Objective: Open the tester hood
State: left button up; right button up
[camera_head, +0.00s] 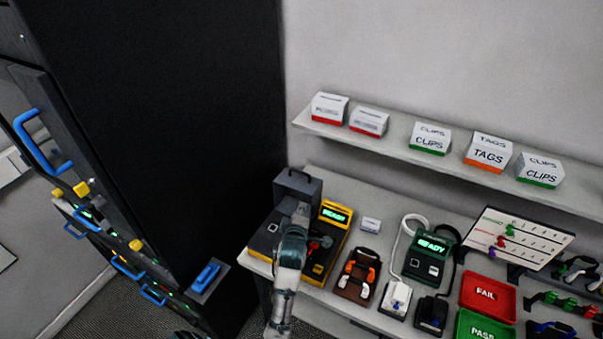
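The yellow and black tester (337,234) stands at the left end of the bench, with a lit green READY display. A dark grey box-like part with a handle on top (297,186) rises at its back left; I take it for the hood, but cannot tell how far open it is. My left gripper (300,212) is over the tester, close in front of this part. My arm hides the middle of the tester. I cannot tell whether the gripper touches anything or how its fingers stand. My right gripper is not in view.
A tall black cabinet (190,110) stands directly left of the bench. A shelf (390,146) with boxes of clips and tags runs above. A brown holder (357,278), a green READY device (429,257), a red FAIL tray (487,295) and a green PASS tray (483,328) crowd the right.

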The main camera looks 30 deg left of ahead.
aim_at(301, 173)
pick_arm(q)
jog(key=w+a+n, duration=0.1)
jog(key=w+a, duration=0.2)
jog(key=w, duration=0.2)
jog(key=w+a+p, duration=0.1)
jog(key=w+a, duration=0.2)
jog(key=w, duration=0.2)
jog(key=w+a+f+n, duration=0.1)
jog(key=w+a, duration=0.3)
jog(key=w, duration=0.2)
jog(key=shift+f+n+y+p, duration=0.1)
jog(key=shift+n+y+p, duration=0.2)
jog(key=shift+y+p, duration=0.1)
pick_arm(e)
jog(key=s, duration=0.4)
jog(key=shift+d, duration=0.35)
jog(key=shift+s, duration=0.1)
pick_arm(q)
grip_shut()
jog(key=shift+s, duration=0.1)
